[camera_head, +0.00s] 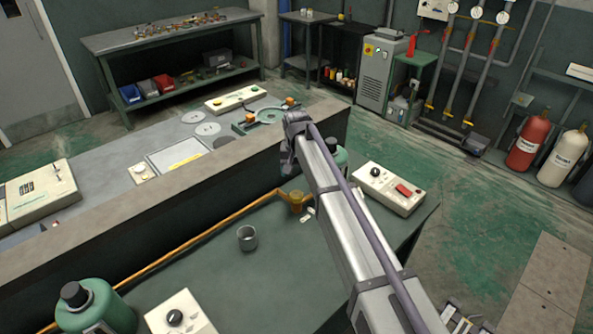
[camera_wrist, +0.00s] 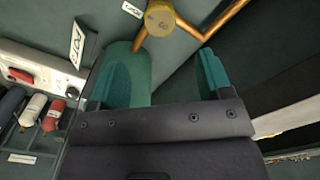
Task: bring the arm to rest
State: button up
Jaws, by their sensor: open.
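My arm reaches from the lower right across the head view, above the green-topped bench (camera_head: 225,275). My gripper (camera_head: 291,160) is at its far end, with the fingers mostly hidden there. In the wrist view my gripper (camera_wrist: 158,75) shows two teal fingers spread apart. A green cylinder (camera_wrist: 139,72) appears between them, nearer the left finger; I cannot tell its distance, and no grip on it shows. In the head view a green cylinder (camera_head: 341,156) is partly hidden behind my arm.
A brass fitting (camera_head: 297,201) on a copper pipe (camera_head: 200,241) is near the arm. A grey cup (camera_head: 247,238), a control box with a red switch (camera_head: 389,188), another box (camera_head: 180,315) and a green tank (camera_head: 94,308) stand on the bench. Open floor (camera_head: 465,190) lies right.

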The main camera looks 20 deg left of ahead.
jog(key=shift+r, duration=0.55)
jog(key=s+d, duration=0.8)
jog(key=d, duration=0.4)
jog(key=s+d+m, duration=0.1)
jog(key=s+d, duration=0.8)
jog(key=d, duration=0.4)
jog(key=s+d+m, duration=0.1)
jog(key=s+d, duration=0.7)
jog(key=d, duration=0.4)
jog(key=shift+s+d, duration=0.35)
